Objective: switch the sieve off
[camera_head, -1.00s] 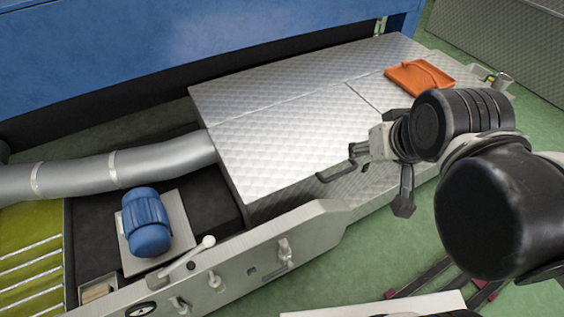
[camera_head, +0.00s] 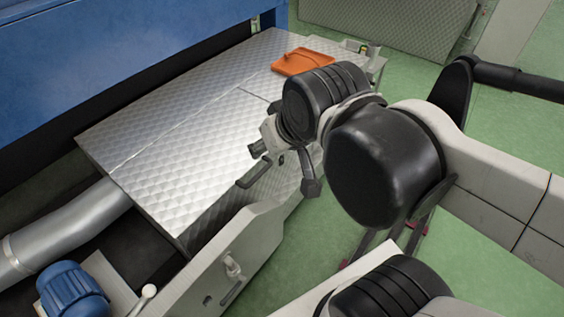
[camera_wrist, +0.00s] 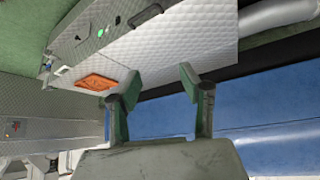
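The sieve's quilted metal cover (camera_head: 180,125) slopes across the head view, and it also shows in the wrist view (camera_wrist: 180,45). In the wrist view its side carries a green round spot (camera_wrist: 99,33), apparently a button or lamp, with a small black spot (camera_wrist: 117,20) beside it. A dark handle (camera_wrist: 146,15) sits on the cover's edge, also in the head view (camera_head: 254,172). My gripper (camera_wrist: 158,83) is open and empty, with its green-padded fingers apart. In the head view it hangs over the cover's near side, partly hidden by my arm. Contact cannot be told.
An orange object (camera_head: 303,61) lies on the cover's far end. A blue machine (camera_head: 120,45) runs along the back. A blue motor (camera_head: 72,292) and a silver duct (camera_head: 70,228) are at lower left. Green floor (camera_head: 500,110) shows at right.

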